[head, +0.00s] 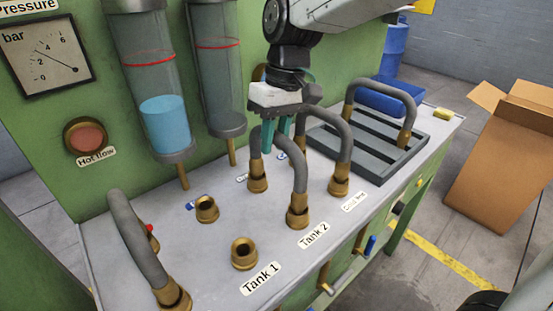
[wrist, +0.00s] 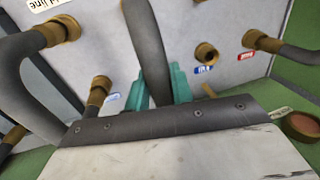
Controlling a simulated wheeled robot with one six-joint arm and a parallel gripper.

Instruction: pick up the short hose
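Several dark grey hoses with brass ends are in view. The hose that looks like the short one (head: 298,160) arches from a brass fitting at the back to one by the Tank 2 label in the head view. My gripper (head: 277,133) is over its arch, pointing down, with teal fingers. In the wrist view this hose (wrist: 148,45) runs between the two fingers (wrist: 160,88), one on each side and close to it. I cannot tell whether they press on it. The gripper body hides the near part of the hose.
Another hose (head: 341,135) stands close at the right by the cold line label. A grey slatted rack (head: 357,152) with a hose over it is farther right. A hose (head: 135,235) stands at the left. Glass cylinders (head: 217,75) hang behind. Open brass ports (head: 244,253) stand in front.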

